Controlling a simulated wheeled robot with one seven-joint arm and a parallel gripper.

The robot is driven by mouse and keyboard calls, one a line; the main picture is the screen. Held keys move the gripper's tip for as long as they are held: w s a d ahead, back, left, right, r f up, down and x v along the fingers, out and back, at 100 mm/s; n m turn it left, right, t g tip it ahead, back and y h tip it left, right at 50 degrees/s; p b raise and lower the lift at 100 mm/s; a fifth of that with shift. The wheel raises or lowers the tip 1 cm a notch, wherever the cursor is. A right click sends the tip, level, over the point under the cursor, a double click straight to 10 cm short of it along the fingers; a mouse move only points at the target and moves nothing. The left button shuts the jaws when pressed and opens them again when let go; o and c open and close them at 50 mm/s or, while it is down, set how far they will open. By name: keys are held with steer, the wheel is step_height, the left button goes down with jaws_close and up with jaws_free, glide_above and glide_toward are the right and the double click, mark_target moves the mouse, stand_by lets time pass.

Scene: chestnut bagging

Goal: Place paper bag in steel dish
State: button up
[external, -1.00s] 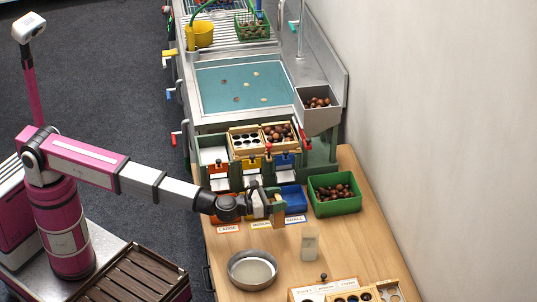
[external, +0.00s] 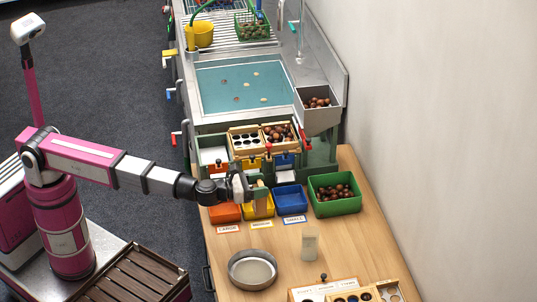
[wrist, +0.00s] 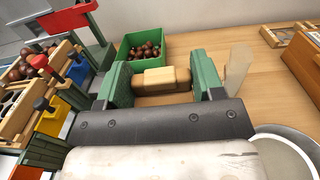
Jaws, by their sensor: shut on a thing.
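The steel dish (external: 252,281) is round, shallow and empty on the wooden table; its rim also shows at the lower right of the wrist view (wrist: 264,130). A small pale, upright container (external: 310,243), which looks like the paper bag, stands right of the dish. It shows as a blurry tan shape in the wrist view (wrist: 238,68). My gripper (external: 261,198) is over the colored bins, away from both bag and dish. Its green fingers are shut on a tan, wooden-looking block (wrist: 162,79). I cannot tell what the block belongs to.
Orange (external: 225,212), yellow (external: 258,211) and blue (external: 290,200) bins sit along the table's back. A green bin of chestnuts (external: 335,204) stands to their right. A wooden tray with holes (external: 350,290) is at the front. Table around the bag is clear.

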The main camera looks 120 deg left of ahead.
steer(key=w+d, duration=0.2)
steer(key=d, duration=0.6)
steer(key=w+d+f, duration=0.6)
steer(key=d+f, duration=0.3)
steer(key=f, duration=0.1)
steer(key=shift+w+d+f+t, duration=0.2)
steer(key=shift+w+f+t, duration=0.1)
steer(key=shift+w, duration=0.05)
steer(key=shift+f, duration=0.1)
steer(key=o, duration=1.3)
steer(key=shift+c, duration=0.2)
steer(key=v, duration=1.2)
steer(key=shift+r, duration=0.3)
